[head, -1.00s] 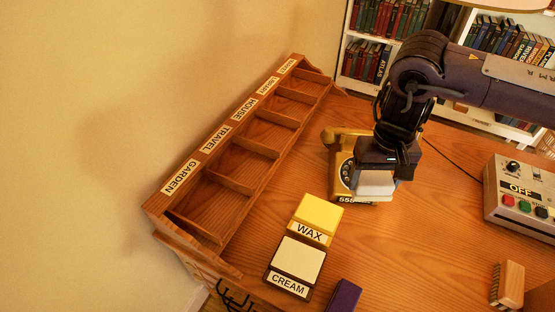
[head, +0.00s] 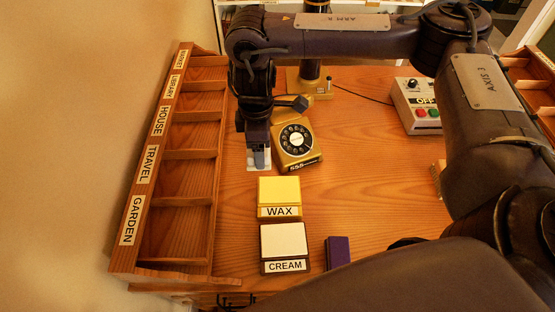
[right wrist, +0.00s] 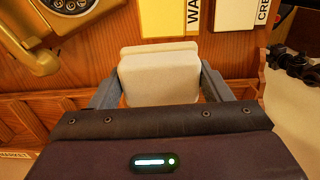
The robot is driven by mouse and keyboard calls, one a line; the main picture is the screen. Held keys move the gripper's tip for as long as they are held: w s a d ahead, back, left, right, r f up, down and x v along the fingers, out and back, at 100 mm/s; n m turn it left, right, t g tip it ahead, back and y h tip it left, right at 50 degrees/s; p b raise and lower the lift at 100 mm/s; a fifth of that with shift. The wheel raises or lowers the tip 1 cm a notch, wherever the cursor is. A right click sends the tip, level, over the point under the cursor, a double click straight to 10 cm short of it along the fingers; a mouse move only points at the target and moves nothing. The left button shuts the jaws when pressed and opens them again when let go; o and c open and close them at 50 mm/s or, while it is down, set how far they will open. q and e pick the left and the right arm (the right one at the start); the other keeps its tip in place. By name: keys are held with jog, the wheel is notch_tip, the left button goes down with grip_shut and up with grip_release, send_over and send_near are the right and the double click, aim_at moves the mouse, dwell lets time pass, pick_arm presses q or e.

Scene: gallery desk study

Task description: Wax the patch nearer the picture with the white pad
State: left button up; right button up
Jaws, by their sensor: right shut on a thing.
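My right gripper (head: 257,160) is shut on the white pad (right wrist: 158,78). The pad also shows in the head view (head: 251,167), partly covered by the fingers. The gripper is left of the gold telephone and beyond the yellow WAX block (head: 279,190); I cannot tell whether the pad touches the desk. The CREAM block (head: 284,240), with a pale top, lies nearer than WAX. My left gripper is not in view. I see no picture and no clear patch.
A wooden rack (head: 190,137) with labelled compartments stands at the left. The gold telephone (head: 297,143) is right of the gripper. A control box (head: 415,107) reading OFF stands farther right. A purple block (head: 338,251) lies near the front edge. The middle desk is clear.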

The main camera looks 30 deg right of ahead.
jog(key=n, duration=0.2)
jog(key=f+n+p, duration=0.1)
jog(key=n, duration=0.4)
jog(key=shift+f, duration=0.4)
jog(key=n, duration=0.2)
jog(key=f+n+p, duration=0.1)
jog(key=n, duration=0.1)
jog(key=d+f+n+p, duration=0.1)
jog(key=n, duration=0.2)
jog(key=shift+s, duration=0.15)
jog(key=n, duration=0.2)
jog(key=f+n, duration=0.1)
jog(key=shift+s+d+n+p, duration=0.15)
jog(key=shift+d+n+p, duration=0.15)
jog(key=shift+n, duration=0.1)
jog(key=f+n+b, duration=0.1)
jog(key=f+n, duration=0.2)
jog(key=s+d+f+n+b, duration=0.1)
jog(key=f+n, duration=0.2)
jog(key=d+f+n+b, duration=0.1)
jog(key=f+n+b, duration=0.1)
jog(key=f+n, duration=0.1)
jog(key=shift+s, duration=0.25)
jog(key=shift+s+f+b, duration=0.1)
jog(key=shift+f+b, duration=0.4)
jog(key=shift+b, duration=0.05)
dwell(0.6)
jog(key=shift+r, duration=0.1)
